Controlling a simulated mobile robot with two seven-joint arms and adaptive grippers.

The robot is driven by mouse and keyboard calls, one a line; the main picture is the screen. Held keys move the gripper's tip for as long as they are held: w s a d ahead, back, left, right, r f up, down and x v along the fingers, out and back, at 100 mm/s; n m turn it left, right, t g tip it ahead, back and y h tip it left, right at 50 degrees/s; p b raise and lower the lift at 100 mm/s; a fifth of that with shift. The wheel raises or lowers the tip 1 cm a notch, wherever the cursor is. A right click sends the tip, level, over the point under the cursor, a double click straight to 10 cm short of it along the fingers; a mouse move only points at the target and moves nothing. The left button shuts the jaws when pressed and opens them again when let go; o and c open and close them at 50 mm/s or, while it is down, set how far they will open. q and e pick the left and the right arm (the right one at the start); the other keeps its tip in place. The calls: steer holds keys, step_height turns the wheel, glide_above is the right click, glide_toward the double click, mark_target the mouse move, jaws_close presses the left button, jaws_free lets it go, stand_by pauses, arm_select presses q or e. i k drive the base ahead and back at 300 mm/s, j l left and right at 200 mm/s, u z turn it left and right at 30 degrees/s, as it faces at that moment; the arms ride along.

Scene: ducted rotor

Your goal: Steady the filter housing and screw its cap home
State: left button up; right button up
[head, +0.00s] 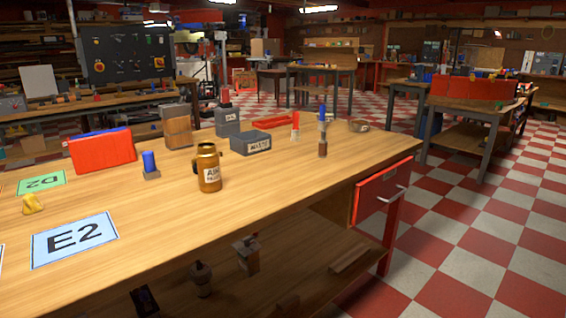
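I cannot tell for certain which thing is the filter housing or its cap. One candidate is a blue cylinder (149,162) standing upright on a small grey base (152,175) on the wooden workbench (150,213). Another is a slim upright piece with a blue top (322,112) and a dark brown lower part (323,149), near the bench's right side. A brass-coloured mug-like container (209,172) with a white label and a side handle stands between them. Neither of my grippers shows in the head view.
A red case (102,151), a wooden block (178,131), grey labelled boxes (250,142) and a red-and-white piece (295,127) stand along the bench's back. Blue E2 (75,239) and green D2 (41,183) mats lie left. The front middle is clear. A red drawer (381,191) hangs below.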

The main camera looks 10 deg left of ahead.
mark_target(207, 158)
steer(key=j+u, duration=0.15)
steer(key=u, duration=0.2)
steer(key=j+u, duration=0.15)
steer(key=u, duration=0.2)
steer(key=l+u, duration=0.15)
steer(key=u, duration=0.2)
steer(key=l+u, duration=0.15)
steer(key=u, duration=0.25)
steer(key=l+u, duration=0.1)
steer(key=u, duration=0.25)
steer(key=k+l+u, duration=0.1)
steer(key=l+u, duration=0.15)
steer(key=k+l+u, duration=0.25)
steer(key=l, duration=0.2)
steer(key=k+l+u, duration=0.2)
steer(key=k+l, duration=0.25)
steer(key=l, duration=0.2)
steer(key=k+l+u, duration=0.1)
steer(key=k+l, duration=0.15)
steer(key=l, duration=0.15)
steer(key=k+l, duration=0.25)
steer(key=l, duration=0.2)
steer(key=k+l+u, duration=0.1)
steer(key=k+l, duration=0.15)
steer(key=l, duration=0.15)
